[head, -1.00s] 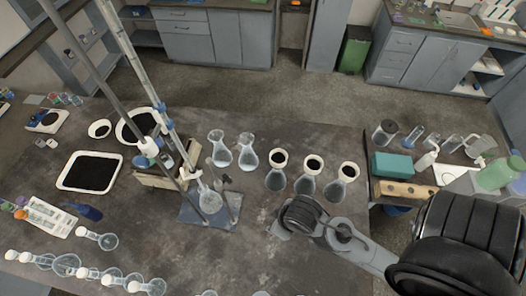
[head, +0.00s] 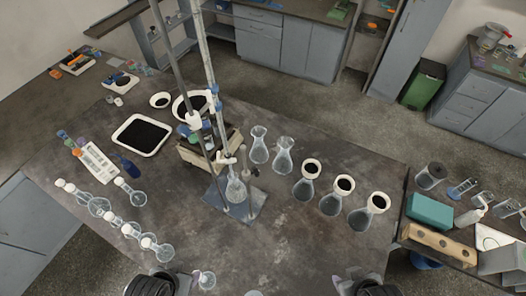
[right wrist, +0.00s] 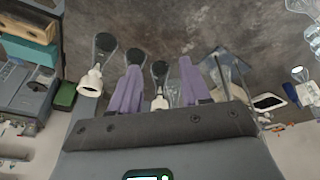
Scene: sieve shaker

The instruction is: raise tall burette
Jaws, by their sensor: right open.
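The tall burette (head: 204,55) is a long clear tube, upright beside the dark rod (head: 169,50) of a stand. Blue and white clamp parts (head: 214,98) are around its lower part. Its lower end is above a clear flask (head: 236,190), which rests on the stand's blue-grey base (head: 242,208). In the right wrist view, my right gripper (right wrist: 159,68) is open, with two purple fingers apart and nothing held. It is away from the burette.
Two empty flasks (head: 271,150) and several funnel-topped flasks (head: 345,195) stand right of the stand. A black-filled tray (head: 141,136), a bowl (head: 180,106) and a wooden crate (head: 196,155) lie left and behind. Round flasks (head: 122,225) line the left front.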

